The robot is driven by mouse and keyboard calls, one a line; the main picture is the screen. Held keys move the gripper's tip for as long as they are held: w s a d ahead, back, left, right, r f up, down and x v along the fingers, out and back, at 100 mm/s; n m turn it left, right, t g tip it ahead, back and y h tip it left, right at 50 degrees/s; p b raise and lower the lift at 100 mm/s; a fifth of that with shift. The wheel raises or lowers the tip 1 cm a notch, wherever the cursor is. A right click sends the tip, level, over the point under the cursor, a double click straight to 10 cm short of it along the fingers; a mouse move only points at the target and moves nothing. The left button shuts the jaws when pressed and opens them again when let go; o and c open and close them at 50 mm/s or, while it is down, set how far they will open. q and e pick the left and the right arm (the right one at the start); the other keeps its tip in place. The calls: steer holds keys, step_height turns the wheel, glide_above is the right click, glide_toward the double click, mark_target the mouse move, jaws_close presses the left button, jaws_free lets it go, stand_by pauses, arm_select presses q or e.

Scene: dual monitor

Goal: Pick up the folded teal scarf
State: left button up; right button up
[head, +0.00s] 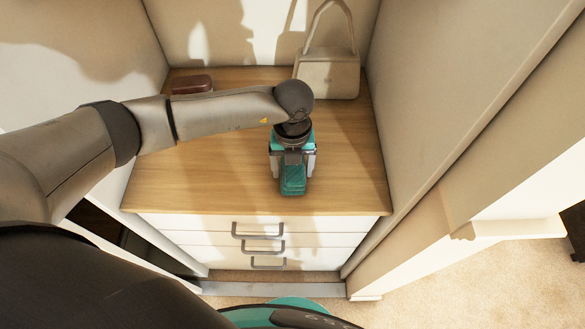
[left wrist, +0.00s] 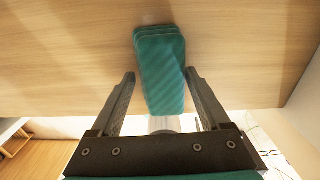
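The folded teal scarf (head: 293,184) lies on the wooden dresser top, near its front edge. It shows as a long folded bundle in the left wrist view (left wrist: 161,62). My left gripper (head: 292,164) is over the scarf, pointing down. Its fingers stand open on either side of the scarf, with a gap on each side in the left wrist view (left wrist: 160,76). Part of the scarf is hidden under the gripper in the head view. I cannot tell the exact height of the fingertips above the wood. My right gripper is not in view.
The wooden dresser top (head: 345,180) sits in an alcove between walls. A beige handbag (head: 328,74) stands at the back right, and a dark red-brown case (head: 192,84) lies at the back left. White drawers with grey handles (head: 258,235) are below. The wood right of the scarf is clear.

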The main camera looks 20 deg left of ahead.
arm_select(q)
steer(key=c, duration=1)
